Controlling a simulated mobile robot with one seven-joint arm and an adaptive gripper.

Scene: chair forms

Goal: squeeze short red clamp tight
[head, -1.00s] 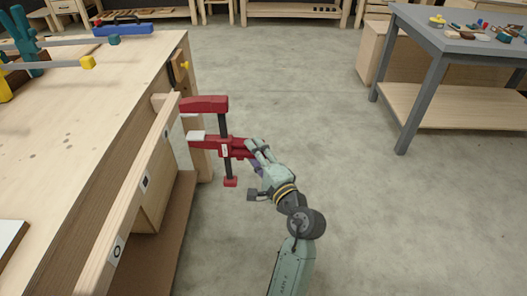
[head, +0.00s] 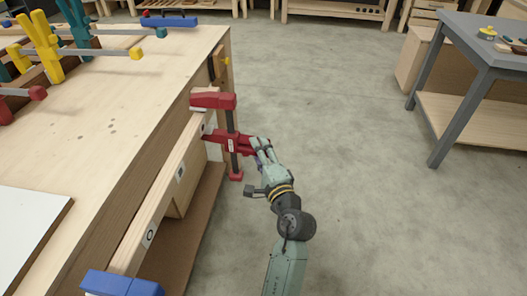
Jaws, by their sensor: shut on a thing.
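The short red clamp (head: 213,100) hangs at the far end of a wooden rail along the bench's right side. Its upper jaw lies over the rail's end. Its lower jaw (head: 222,138) reaches in below, with its tip hidden behind the rail. The dark bar (head: 231,122) stands about upright, with a red foot at its lower end. My gripper (head: 262,148) is shut on the clamp at the right end of the lower jaw. The fingertips partly hide that end. I cannot tell whether both jaws touch the wood.
The wooden rail (head: 170,185) carries small marked labels. The bench top (head: 110,110) holds yellow and teal clamps at the back left and a white board (head: 25,232) in front. A blue piece (head: 122,284) sits at the rail's near end. A grey table (head: 475,45) stands right; the floor between is clear.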

